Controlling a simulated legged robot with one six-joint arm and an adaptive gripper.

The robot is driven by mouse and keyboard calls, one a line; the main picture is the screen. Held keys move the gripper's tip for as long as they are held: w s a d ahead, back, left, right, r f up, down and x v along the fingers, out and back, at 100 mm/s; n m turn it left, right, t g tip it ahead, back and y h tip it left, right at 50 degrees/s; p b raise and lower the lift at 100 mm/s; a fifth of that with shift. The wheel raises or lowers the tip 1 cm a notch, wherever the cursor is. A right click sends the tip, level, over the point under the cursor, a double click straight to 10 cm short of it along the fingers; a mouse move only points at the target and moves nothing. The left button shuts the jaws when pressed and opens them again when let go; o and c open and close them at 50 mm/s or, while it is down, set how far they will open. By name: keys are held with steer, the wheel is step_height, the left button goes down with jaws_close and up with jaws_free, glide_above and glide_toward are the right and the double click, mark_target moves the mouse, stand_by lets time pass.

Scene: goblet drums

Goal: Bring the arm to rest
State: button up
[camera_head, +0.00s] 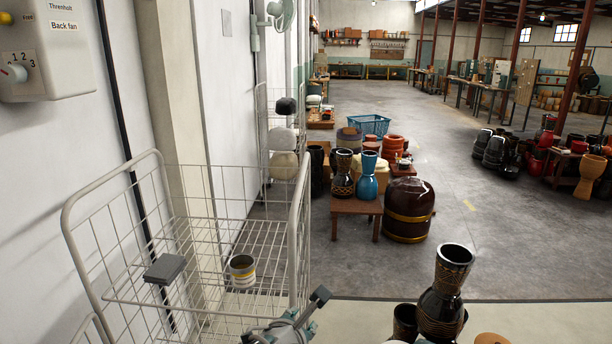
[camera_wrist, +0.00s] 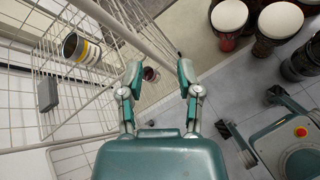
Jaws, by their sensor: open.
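My gripper (camera_wrist: 160,80) shows in the wrist view with its two fingers spread apart and nothing between them. In the head view, part of my arm (camera_head: 285,330) shows at the bottom, close to the right front side of the wire cart. In the wrist view the left finger is near the cart's rim (camera_wrist: 120,30); I cannot tell whether they touch. Part of my own body shows at the lower right of the wrist view.
The white wire cart (camera_head: 185,275) holds a striped can (camera_head: 242,271) and a grey block (camera_head: 165,269). The can also shows in the wrist view (camera_wrist: 82,49). A dark goblet drum (camera_head: 443,295) stands at bottom right. A control box (camera_head: 45,50) hangs on the left wall.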

steer(key=s+d+r+m+g+h, duration=0.2)
steer(key=s+d+m+g, duration=0.15)
steer(key=d+m, duration=0.65)
steer(key=s+d+m+g+y, duration=0.1)
steer(key=s+d+m+y, duration=0.1)
steer(key=s+m, duration=0.4)
steer(key=s+d+r+m+g+y, duration=0.1)
steer(key=s+d+m+y, duration=0.2)
steer(key=s+m, duration=0.4)
steer(key=d+m, duration=0.1)
steer(key=m, duration=0.3)
steer(key=shift+s+d+r+y, duration=0.15)
steer(key=shift+s+r+y, duration=0.1)
steer(key=shift+r+y, duration=0.05)
